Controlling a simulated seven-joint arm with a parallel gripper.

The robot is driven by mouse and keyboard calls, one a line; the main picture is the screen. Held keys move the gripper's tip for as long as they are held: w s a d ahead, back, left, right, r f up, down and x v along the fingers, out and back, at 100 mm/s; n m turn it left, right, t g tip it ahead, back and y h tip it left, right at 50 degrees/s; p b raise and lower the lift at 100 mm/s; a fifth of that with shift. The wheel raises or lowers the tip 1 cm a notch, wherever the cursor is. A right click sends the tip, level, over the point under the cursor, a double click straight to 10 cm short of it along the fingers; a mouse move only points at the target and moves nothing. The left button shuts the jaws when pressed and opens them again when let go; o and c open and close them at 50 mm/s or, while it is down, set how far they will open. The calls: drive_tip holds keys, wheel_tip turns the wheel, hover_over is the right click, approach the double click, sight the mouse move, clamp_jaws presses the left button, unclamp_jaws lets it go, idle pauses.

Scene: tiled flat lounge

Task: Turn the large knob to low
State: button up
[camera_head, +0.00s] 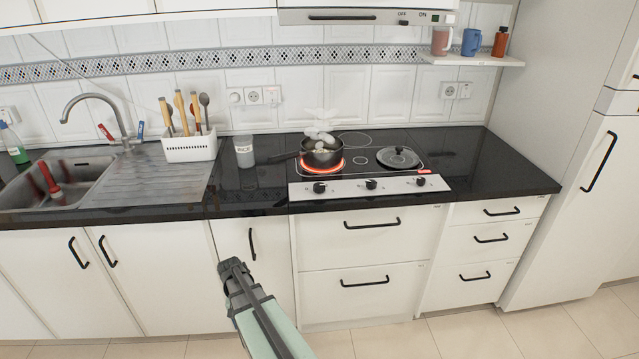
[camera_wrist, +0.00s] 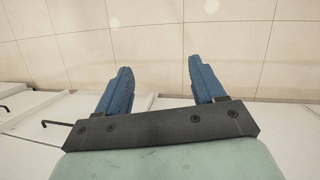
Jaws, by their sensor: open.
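The stove's white control panel (camera_head: 345,187) carries three dark knobs: a left knob (camera_head: 320,187), a middle knob (camera_head: 371,183) and a right knob (camera_head: 421,180). The left one looks slightly bigger, but their markings are too small to read. A pot (camera_head: 322,153) with steam above it stands on a glowing red burner (camera_head: 304,168) behind the left knob. My gripper (camera_head: 232,266) is low in front of the cabinet doors, below and left of the panel, touching no knob. In the wrist view its two blue fingers are apart and empty (camera_wrist: 158,68).
A cup marked rice (camera_head: 244,152), a utensil rack (camera_head: 190,146) and a sink (camera_head: 70,185) stand to the left. Cabinet and drawer handles (camera_head: 372,224) stick out below the counter. The tiled floor (camera_head: 470,335) is clear.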

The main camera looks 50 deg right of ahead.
drive_tip(key=w+d+r+m, duration=0.1)
drive_tip(key=d+r+m, duration=0.1)
drive_tip(key=d+r, duration=0.6)
drive_tip(key=w+d+r+m+t, duration=0.1)
drive_tip(key=w+d+r+m, duration=0.1)
drive_tip(key=d+r, duration=0.7)
drive_tip(key=w+d+r+m+t, duration=0.1)
drive_tip(key=d+r+m, duration=0.1)
drive_tip(key=d+r, duration=0.6)
drive_tip(key=shift+w+d+r+m+h, duration=0.1)
drive_tip(key=shift+d+r+m+h, duration=0.1)
drive_tip(key=shift+r, duration=0.9)
drive_tip(key=shift+w+d+r+m+h, duration=0.1)
drive_tip(key=shift+d+r+m+h, duration=0.1)
drive_tip(key=shift+r, duration=0.9)
drive_tip(key=m+t, duration=0.2)
drive_tip(key=m, duration=0.1)
approach(320, 185)
wheel_tip(320, 185, down, 9)
drive_tip(key=shift+w+r, duration=0.1)
drive_tip(key=shift+w, duration=0.05)
drive_tip(key=shift+c, duration=0.2)
drive_tip(key=c, duration=1)
